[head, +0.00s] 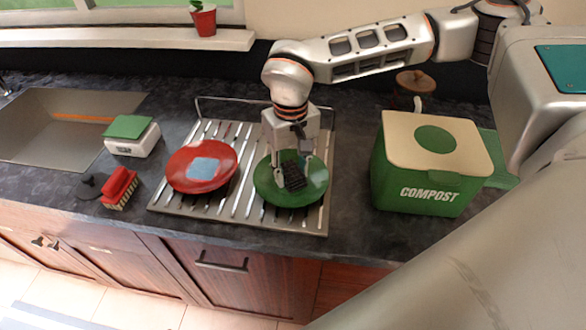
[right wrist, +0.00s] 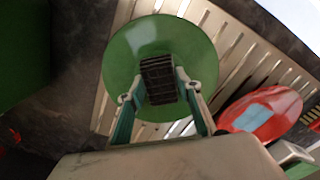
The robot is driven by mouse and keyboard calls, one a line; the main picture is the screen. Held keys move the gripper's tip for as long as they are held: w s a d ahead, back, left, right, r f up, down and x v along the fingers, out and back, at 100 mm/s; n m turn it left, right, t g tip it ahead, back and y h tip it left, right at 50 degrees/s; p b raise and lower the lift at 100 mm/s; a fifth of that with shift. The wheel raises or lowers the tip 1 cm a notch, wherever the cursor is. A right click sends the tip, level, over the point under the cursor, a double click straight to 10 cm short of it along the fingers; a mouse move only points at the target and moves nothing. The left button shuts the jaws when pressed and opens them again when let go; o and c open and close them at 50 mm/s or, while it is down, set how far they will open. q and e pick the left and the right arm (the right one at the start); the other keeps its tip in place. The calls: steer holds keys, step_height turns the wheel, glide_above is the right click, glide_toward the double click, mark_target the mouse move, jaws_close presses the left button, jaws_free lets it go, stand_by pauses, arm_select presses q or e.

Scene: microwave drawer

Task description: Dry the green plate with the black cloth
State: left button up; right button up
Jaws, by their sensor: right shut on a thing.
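The green plate (head: 315,186) lies on the right part of the metal drying rack (head: 230,205); it also shows in the right wrist view (right wrist: 120,65). The black cloth (head: 294,178) is at the middle of the plate, seen from above in the right wrist view (right wrist: 158,78). My right gripper (head: 291,160) points down over the plate and is shut on the cloth, with a finger at each side of it in the right wrist view (right wrist: 160,100). Whether the cloth presses on the plate is hard to tell. My left gripper is not in view.
A red plate (head: 185,178) with a blue cloth (head: 204,168) lies left of the green plate. A green compost bin (head: 430,175) stands close on the right. A red brush (head: 119,188), a scale-like box (head: 132,140) and the sink (head: 60,125) are at the left.

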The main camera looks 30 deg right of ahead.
steer(key=shift+r, duration=3.5)
steer(key=shift+f, duration=0.2)
steer(key=f, duration=0.2)
steer(key=d+f, duration=0.1)
steer(key=shift+s, duration=0.25)
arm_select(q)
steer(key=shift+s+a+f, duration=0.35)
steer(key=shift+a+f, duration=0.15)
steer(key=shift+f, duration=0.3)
arm_select(e)
steer(key=shift+r, duration=0.1)
